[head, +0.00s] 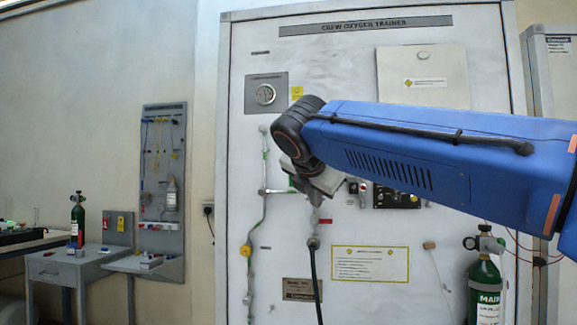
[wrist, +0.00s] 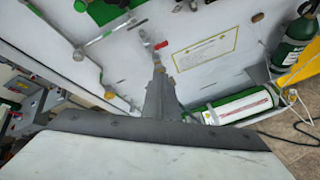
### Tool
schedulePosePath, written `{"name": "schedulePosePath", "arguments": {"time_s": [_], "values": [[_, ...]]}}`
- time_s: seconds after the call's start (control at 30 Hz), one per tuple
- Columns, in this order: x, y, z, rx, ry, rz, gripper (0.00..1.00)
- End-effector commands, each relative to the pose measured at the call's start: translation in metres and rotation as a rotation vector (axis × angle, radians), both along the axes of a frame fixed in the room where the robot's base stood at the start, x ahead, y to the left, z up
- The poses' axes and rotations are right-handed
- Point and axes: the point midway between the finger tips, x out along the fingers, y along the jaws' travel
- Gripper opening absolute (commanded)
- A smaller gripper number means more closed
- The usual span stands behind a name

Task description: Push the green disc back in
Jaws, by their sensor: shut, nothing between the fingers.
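I cannot make out the green disc for certain in either view. A green patch (wrist: 104,10) shows at the top edge of the wrist view, but I cannot tell whether it is the disc. My gripper (head: 316,186) is in front of the white trainer panel (head: 385,232) in the head view, partly covered by my blue arm. In the wrist view my gripper (wrist: 158,75) is shut and empty, pointing toward the panel. My arm hides part of the panel's middle.
Pipework with a yellow fitting (head: 246,250) runs left of my gripper. A green cylinder (head: 484,285) stands at the lower right. A small table (head: 75,262) is at left.

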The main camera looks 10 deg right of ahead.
Motion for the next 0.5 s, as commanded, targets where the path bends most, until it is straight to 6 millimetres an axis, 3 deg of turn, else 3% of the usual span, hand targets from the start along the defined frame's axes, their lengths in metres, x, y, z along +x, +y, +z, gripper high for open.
{"name": "schedulePosePath", "arguments": {"time_s": [0.03,0.2,0.3,0.5], "values": [[0.010,0.014,0.018,-0.070,-0.008,0.043,0.00],[0.030,0.050,0.073,-0.315,-0.029,0.158,0.00],[0.036,0.066,0.097,-0.425,-0.037,0.199,0.00],[0.042,0.083,0.122,-0.546,-0.042,0.238,0.00]]}}
